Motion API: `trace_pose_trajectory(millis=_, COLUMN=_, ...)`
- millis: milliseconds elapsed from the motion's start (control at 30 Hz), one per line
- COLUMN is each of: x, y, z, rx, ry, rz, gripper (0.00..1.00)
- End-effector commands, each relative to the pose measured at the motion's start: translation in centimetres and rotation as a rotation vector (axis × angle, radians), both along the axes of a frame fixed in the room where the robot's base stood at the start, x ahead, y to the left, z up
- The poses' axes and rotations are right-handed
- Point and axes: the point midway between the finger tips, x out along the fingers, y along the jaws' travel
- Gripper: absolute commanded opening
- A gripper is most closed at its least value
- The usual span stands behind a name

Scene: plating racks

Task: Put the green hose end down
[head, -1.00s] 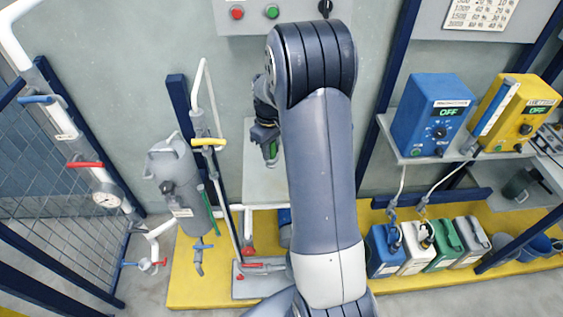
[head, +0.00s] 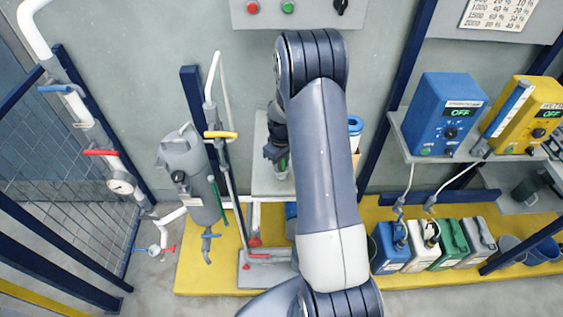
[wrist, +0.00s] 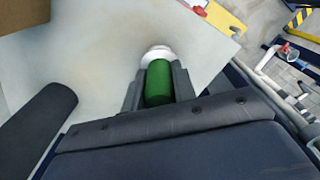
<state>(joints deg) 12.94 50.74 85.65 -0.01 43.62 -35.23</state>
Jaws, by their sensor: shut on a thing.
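The green hose end (wrist: 158,85) sits between the two fingers of my gripper (wrist: 157,95) in the wrist view. It has a pale white collar or tip (wrist: 157,54) at its far end. In the head view my gripper (head: 278,160) is left of my arm, over a pale grey shelf (head: 263,185), and only a little green shows at its fingers. The shelf top (wrist: 95,45) fills the upper left of the wrist view. I cannot tell whether the hose end touches the shelf. The rest of the hose is hidden.
A dark cylinder (wrist: 40,125) lies at the left of the wrist view, near a brown box edge (wrist: 12,12). A blue-rimmed container (head: 355,126) stands partly behind my arm. A grey tank (head: 187,172) and pipes with a yellow-handled valve (head: 220,135) stand left.

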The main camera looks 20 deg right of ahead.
Motion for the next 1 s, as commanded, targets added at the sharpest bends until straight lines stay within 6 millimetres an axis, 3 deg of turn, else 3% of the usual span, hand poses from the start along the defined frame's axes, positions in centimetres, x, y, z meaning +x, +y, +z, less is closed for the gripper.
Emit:
trace_pose_trajectory(millis=33, x=0.0, y=0.0, z=-0.3, rx=0.0, ry=0.0, rz=0.0, gripper=0.0)
trace_pose_trajectory(millis=67, x=0.0, y=0.0, z=-0.3, rx=0.0, ry=0.0, rz=0.0, gripper=0.27)
trace_pose_trajectory(millis=300, x=0.0, y=0.0, z=-0.2, rx=0.0, ry=0.0, rz=0.0, gripper=0.47)
trace_pose_trajectory(millis=700, x=0.1, y=0.0, z=0.6, rx=0.0, ry=-0.002, rz=0.0, gripper=0.48)
trace_pose_trajectory(millis=1000, x=0.1, y=0.0, z=6.2, rx=-0.001, ry=-0.007, rz=0.0, gripper=0.48)
